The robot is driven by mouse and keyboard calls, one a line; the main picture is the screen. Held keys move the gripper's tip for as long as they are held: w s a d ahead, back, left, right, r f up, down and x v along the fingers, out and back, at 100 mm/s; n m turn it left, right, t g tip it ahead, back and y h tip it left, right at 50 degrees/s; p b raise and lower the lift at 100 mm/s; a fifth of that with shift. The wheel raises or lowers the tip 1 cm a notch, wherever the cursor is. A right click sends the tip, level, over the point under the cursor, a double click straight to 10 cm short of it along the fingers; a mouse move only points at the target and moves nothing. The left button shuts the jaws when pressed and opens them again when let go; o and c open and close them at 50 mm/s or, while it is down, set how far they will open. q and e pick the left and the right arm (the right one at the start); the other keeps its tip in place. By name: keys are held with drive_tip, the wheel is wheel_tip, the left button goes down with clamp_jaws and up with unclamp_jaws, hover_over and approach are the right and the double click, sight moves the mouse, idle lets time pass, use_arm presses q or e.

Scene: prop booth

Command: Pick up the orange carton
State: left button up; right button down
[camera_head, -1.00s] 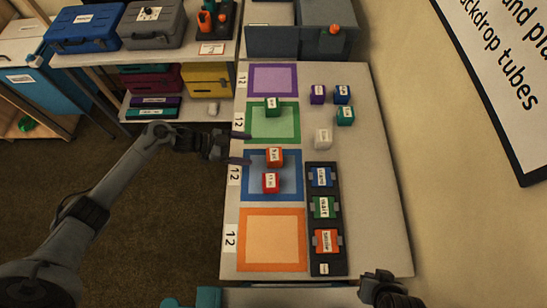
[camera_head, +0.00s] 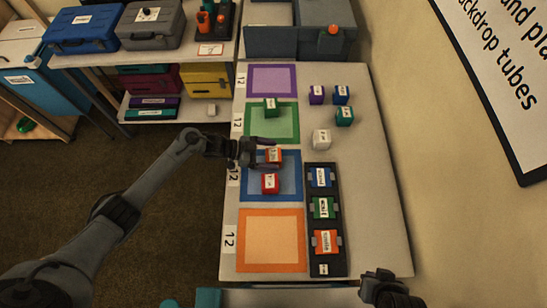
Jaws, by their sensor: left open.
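The orange carton (camera_head: 274,156) sits on the upper part of the blue-framed square (camera_head: 291,193) on the table. My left gripper (camera_head: 268,154) is open at the carton, reaching in from the left; one finger shows along its upper side and the other close to its left and lower side. Whether the fingers touch the carton I cannot tell. A red carton (camera_head: 270,183) stands just below it on the same square. My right gripper (camera_head: 392,290) is partly in view at the bottom right, away from the cartons; its fingers are not clear.
A green carton (camera_head: 271,106) stands on the green-framed square (camera_head: 286,135). A dark rack (camera_head: 325,250) with labelled pieces lies right of the squares. The orange-framed square (camera_head: 272,212) is bare.

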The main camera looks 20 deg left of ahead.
use_arm(q)
drive_tip(key=c, duration=1.1)
drive_tip(key=shift+r, duration=0.1)
